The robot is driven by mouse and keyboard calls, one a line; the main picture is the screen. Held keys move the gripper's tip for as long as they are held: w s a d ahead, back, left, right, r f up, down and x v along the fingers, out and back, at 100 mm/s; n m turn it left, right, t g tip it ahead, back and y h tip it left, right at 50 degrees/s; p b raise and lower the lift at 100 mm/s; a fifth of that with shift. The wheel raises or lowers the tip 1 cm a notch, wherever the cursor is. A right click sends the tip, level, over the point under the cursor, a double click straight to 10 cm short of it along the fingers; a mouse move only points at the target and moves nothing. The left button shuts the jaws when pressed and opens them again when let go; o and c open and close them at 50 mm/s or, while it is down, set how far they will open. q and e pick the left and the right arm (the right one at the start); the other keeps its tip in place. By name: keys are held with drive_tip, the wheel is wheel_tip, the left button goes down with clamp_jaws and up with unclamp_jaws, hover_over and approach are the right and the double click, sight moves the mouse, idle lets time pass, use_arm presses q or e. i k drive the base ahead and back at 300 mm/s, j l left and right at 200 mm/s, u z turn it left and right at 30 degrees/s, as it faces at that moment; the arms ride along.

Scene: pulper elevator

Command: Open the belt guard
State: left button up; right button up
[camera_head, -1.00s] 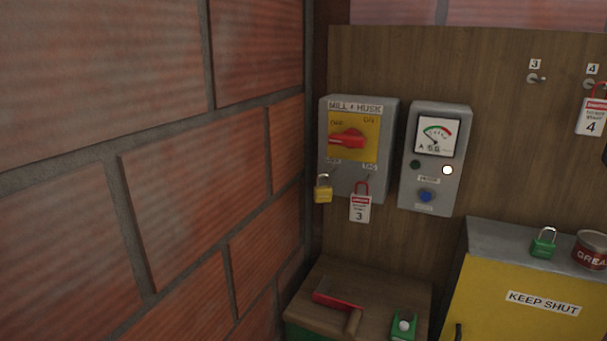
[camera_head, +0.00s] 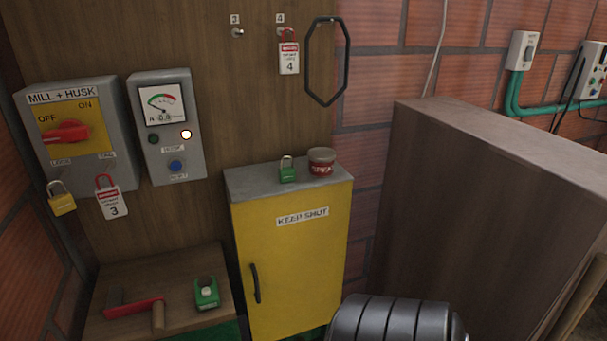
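A yellow cabinet with a grey top, marked KEEP SHUT (camera_head: 295,270), stands at the middle; it appears to be the belt guard. Its front is shut, with a black upright handle (camera_head: 255,283) at its left side. The MILL + HUSK switch box (camera_head: 72,130) hangs on the wooden board at the left. Its red knob (camera_head: 66,132) points toward OFF. A yellow padlock (camera_head: 62,204) and a red-and-white tag numbered 3 (camera_head: 112,204) hang at its lower edge. Neither of my grippers shows.
A meter box (camera_head: 168,128) has a lit white lamp. A green padlock (camera_head: 287,174) and a red tin (camera_head: 321,168) stand on the cabinet. A wooden bench (camera_head: 188,322) is left; a dark ribbed cylinder (camera_head: 385,320) and large brown box (camera_head: 480,200) are right.

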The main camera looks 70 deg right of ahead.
sight(291, 248)
drive_tip(key=z, duration=1.95)
